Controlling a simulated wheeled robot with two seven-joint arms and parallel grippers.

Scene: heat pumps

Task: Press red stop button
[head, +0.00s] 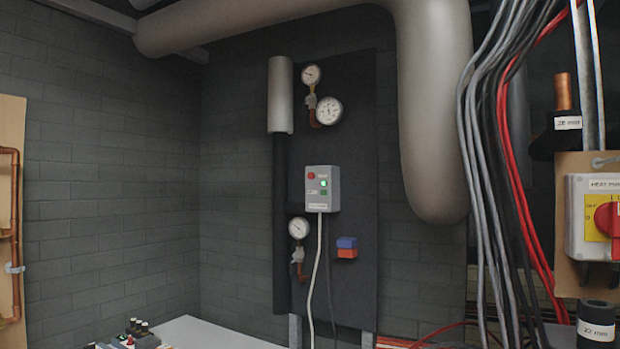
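The red stop button (311,176) is a small red spot at the upper left of a grey control box (323,189). The box is mounted on a dark panel in the middle of the head view. A lit green indicator or button (323,183) sits to the right of and below the red one. Neither of my grippers is in view, so nothing of mine covers the box.
Gauges (329,110) sit above the box and another gauge (298,228) is below left. A thick grey pipe (433,110) hangs to the right, beside bundled cables (490,130). A red rotary switch (607,218) is far right. A light surface (215,334) lies below.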

